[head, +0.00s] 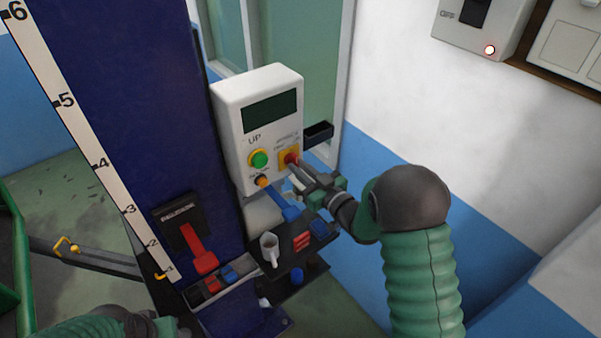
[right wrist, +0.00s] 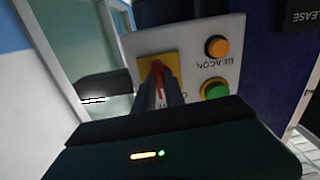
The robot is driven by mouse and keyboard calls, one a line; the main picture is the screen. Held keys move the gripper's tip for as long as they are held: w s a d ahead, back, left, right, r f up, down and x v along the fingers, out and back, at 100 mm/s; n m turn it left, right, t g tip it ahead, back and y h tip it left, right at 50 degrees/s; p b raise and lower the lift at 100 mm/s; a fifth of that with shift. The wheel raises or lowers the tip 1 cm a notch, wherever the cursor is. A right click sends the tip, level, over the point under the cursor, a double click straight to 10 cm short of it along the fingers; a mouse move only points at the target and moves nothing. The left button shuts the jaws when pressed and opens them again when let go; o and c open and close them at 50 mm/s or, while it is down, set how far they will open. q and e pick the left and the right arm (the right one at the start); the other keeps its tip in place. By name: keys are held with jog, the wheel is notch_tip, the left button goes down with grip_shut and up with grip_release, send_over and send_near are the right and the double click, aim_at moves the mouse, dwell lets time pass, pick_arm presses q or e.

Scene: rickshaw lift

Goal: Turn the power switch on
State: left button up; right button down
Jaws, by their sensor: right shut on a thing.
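The white control box (head: 232,100) hangs on the dark blue column, with a dark blank display, a green UP button (head: 259,159) and an orange button (head: 263,180). A red rotary switch (head: 291,158) sits on a yellow plate at the box's lower right; its label is too small to read surely. My right gripper (head: 296,168) is at this switch, shut on its red knob. In the right wrist view, the picture is upside down and the fingers (right wrist: 160,88) meet the red knob (right wrist: 158,68) on the yellow plate (right wrist: 150,65). My left gripper is not in view.
A wall box marked OFF (head: 475,22) with a lit red-rimmed lamp is at the top right. A red lever (head: 200,250) is on the column. A small dark tray (head: 285,262) with a cup and tools sits below the control box.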

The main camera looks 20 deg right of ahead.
jog(key=m, duration=0.2)
jog(key=m+b, duration=0.1)
jog(key=shift+r+m, duration=0.25)
jog(key=shift+m, duration=0.15)
jog(key=m, duration=0.4)
jog(key=shift+w+r+m, duration=0.1)
jog(key=shift+r+m, duration=0.1)
jog(key=shift+m, duration=0.1)
jog(key=c, duration=1.4)
grip_release()
jog(key=shift+d+f, duration=0.1)
jog(key=shift+f, duration=0.2)
